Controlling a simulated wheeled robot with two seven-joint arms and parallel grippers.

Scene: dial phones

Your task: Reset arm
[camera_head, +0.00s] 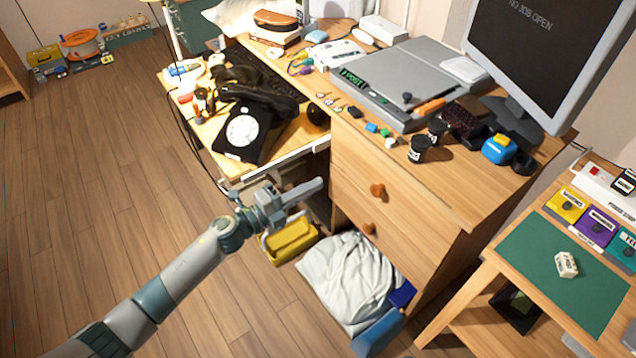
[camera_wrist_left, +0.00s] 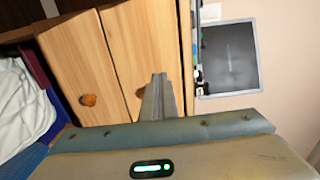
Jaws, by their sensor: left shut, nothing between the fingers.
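My left arm reaches in from the lower left in the head view. Its gripper (camera_head: 300,190) is shut and empty, held in the air in front of the wooden drawer cabinet (camera_head: 352,165). In the left wrist view the shut fingers (camera_wrist_left: 158,95) point toward the cabinet front, which has a round wooden knob (camera_wrist_left: 88,100). A black dial phone (camera_head: 243,131) sits on the lower desk surface, beyond and to the left of the gripper. My right gripper is not in view.
A yellow bin (camera_head: 291,241) and a white cloth bundle (camera_head: 345,275) sit below the gripper. A monitor (camera_head: 545,45) and small jars (camera_head: 419,148) stand on the cabinet top. A side table with a green mat (camera_head: 540,262) is at right. The wooden floor (camera_head: 95,190) at left is largely clear.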

